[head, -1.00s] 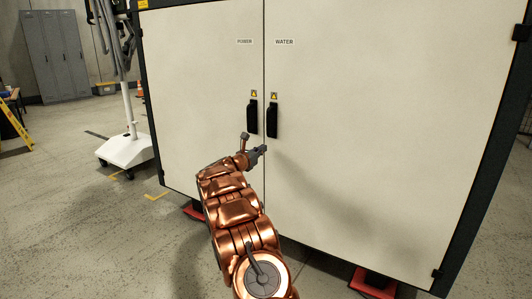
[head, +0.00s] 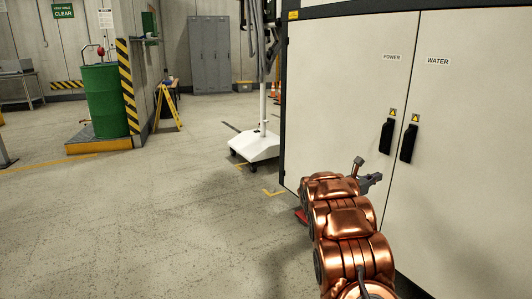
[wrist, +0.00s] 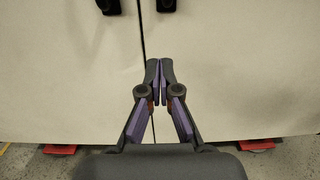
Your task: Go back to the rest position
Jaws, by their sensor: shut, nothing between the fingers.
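My gripper (wrist: 160,72) is shut and empty in the wrist view, its two fingertips together in front of the seam between two cabinet doors. In the head view my gripper (head: 374,178) is at the end of my copper arm, below and left of the door handles. The cabinet (head: 460,150) is white with a dark frame. Its left door is labelled POWER and its right door WATER. Both doors look shut. Each has a black handle, the left one (head: 387,136) and the right one (head: 408,143). Both handles are cut off at the top of the wrist view.
A white wheeled stand (head: 256,145) is left of the cabinet. Grey lockers (head: 209,55) are behind. The floor at left is clear.

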